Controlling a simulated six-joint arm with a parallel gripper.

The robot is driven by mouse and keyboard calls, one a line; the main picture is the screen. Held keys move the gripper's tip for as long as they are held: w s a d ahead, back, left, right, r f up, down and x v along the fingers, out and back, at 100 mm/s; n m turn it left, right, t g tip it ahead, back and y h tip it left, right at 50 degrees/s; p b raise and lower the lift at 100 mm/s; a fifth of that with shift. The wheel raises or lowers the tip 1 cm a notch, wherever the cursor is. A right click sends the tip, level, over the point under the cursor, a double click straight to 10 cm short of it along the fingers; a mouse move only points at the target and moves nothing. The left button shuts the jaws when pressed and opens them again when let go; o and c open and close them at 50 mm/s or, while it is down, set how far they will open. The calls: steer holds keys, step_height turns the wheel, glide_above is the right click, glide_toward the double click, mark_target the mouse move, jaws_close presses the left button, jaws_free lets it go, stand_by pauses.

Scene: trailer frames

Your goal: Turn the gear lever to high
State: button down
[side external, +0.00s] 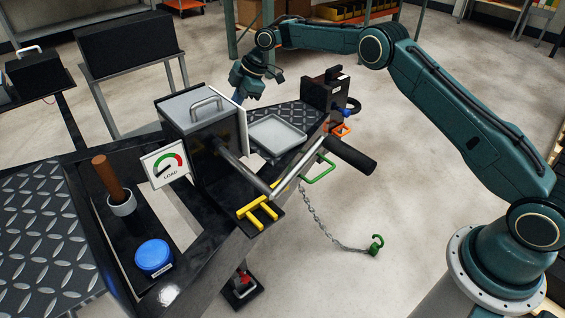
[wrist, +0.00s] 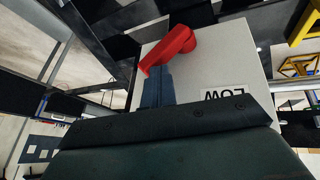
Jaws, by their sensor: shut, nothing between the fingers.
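The red gear lever (wrist: 172,48) shows in the wrist view on a pale panel (wrist: 215,60) that carries a label reading LOW (wrist: 228,95), upside down in the picture. No HIGH label is visible. My gripper (wrist: 158,72) is shut and empty, its fingertips right at the lever's lower left end; I cannot tell if they touch it. In the side external view my gripper (side external: 247,88) is behind the grey-topped winch box (side external: 203,110), by its far right side. The lever is hidden there by the box.
A LOAD gauge (side external: 166,165) stands left of the box. A crank with a black grip (side external: 352,156) reaches out to the right. A grey tray (side external: 277,135), a blue button (side external: 154,257) and a wooden handle (side external: 108,178) are on the trailer frame. A chain hangs to a green hook (side external: 376,244).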

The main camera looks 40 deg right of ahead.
steer(key=shift+w+f, duration=0.15)
steer(key=shift+w, duration=0.4)
steer(key=shift+d, duration=0.15)
stand_by(0.4)
steer(key=v, duration=1.2)
steer(key=shift+s, duration=0.25)
steer(key=shift+r, duration=0.2)
